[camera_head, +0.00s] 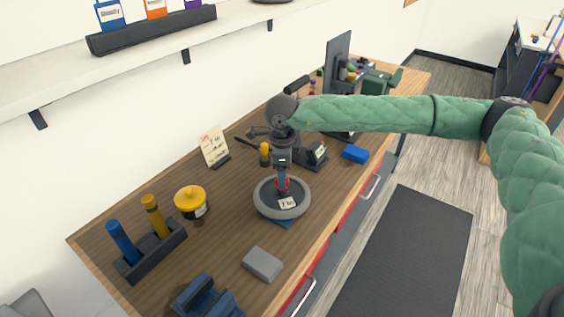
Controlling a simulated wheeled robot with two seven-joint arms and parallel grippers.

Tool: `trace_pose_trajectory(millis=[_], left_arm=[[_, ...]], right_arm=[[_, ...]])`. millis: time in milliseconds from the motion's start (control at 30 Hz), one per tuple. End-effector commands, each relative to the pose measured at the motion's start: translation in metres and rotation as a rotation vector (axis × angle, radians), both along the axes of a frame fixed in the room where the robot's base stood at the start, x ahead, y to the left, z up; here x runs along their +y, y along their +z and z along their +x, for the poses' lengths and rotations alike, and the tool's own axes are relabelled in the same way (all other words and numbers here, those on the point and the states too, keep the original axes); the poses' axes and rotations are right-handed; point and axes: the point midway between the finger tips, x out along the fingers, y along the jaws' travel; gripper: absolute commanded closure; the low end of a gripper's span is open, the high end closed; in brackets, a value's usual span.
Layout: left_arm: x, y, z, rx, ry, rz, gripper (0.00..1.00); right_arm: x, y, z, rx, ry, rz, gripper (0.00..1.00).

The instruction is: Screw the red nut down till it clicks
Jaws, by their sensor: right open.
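The red nut (277,184) shows as a small patch of red at the middle of a grey wheel-like ring (261,207) with a dark inside. The ring lies on the wooden bench (232,226), with a bit of blue under its near edge. My right gripper (282,186) points down over the middle of the ring, open, with its fingertips at the nut. The fingers hide much of the nut, and I cannot tell whether they touch it. A white label (287,203) lies inside the ring. My left gripper is not in view.
A grey block (262,264), a yellow lidded pot (190,200), a rack (150,255) with blue and yellow handles, and a card (213,147) surround the ring. A blue block (355,154) and a small dark device (312,154) stand behind it. A dark blue object (203,297) is at the bottom.

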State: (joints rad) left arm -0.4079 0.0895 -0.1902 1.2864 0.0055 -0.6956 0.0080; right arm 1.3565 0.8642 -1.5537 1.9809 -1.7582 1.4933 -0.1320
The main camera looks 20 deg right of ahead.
Motion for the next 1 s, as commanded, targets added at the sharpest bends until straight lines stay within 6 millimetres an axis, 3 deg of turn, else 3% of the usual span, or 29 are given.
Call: trace_pose_trajectory(millis=[233,600,867,1000], left_arm=[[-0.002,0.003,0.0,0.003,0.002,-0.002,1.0],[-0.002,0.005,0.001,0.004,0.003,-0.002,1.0],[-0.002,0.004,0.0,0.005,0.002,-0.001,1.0],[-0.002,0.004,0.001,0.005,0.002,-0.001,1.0]], right_arm=[[0.0,-0.024,-0.001,0.002,0.0,0.001,0.37],[0.0,-0.029,-0.001,0.001,0.0,0.0,0.37],[0.0,-0.029,-0.001,0.001,0.0,0.001,0.84],[0.0,-0.029,-0.001,0.001,-0.004,0.001,0.85]])
